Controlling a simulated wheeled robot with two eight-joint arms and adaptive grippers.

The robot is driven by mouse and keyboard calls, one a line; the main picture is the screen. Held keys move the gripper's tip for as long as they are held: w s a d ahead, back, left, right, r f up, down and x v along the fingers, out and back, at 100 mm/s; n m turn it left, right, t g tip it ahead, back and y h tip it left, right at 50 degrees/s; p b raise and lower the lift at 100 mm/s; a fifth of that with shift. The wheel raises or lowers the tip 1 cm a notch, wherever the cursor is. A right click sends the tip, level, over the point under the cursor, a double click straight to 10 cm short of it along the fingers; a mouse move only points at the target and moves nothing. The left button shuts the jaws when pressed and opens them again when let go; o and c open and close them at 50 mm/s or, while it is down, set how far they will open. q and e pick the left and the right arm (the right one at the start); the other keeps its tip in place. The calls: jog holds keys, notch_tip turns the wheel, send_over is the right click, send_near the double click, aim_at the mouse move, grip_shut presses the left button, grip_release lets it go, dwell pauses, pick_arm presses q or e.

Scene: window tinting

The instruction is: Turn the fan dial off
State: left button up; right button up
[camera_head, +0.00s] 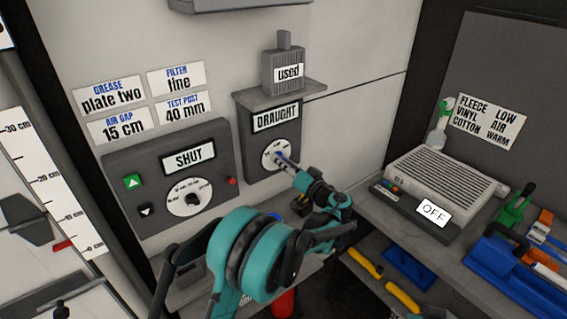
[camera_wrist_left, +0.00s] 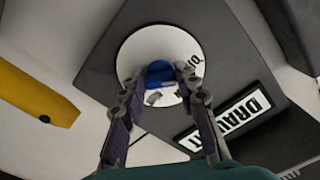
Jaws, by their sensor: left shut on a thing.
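The draught dial is a white round plate (camera_head: 268,151) on a dark grey box (camera_head: 256,170) on the wall, under a "DRAUGHT" label (camera_head: 276,117). In the left wrist view, the white plate (camera_wrist_left: 135,45) carries a blue knob (camera_wrist_left: 160,73). My left gripper (camera_head: 284,159) reaches up to the dial. Its fingers (camera_wrist_left: 158,86) are on either side of the knob and shut on it. The fingers hide part of the knob and the plate's lettering, so I cannot read the setting. My right gripper is not in view.
Left of the dial is a "SHUT" panel (camera_head: 147,212) with buttons and another round dial (camera_head: 190,197). A shelf (camera_head: 262,98) above holds a grey "used" box (camera_head: 283,72). At right, a unit with an "OFF" sign (camera_head: 434,213) and a blue tray (camera_head: 505,270) sit on a bench.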

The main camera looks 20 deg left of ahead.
pick_arm(q)
jog(key=shift+f+n, duration=0.1)
jog(key=shift+n, duration=0.5)
jog(key=o, duration=1.2)
jog(key=shift+c, duration=0.2)
jog(key=v, duration=1.2)
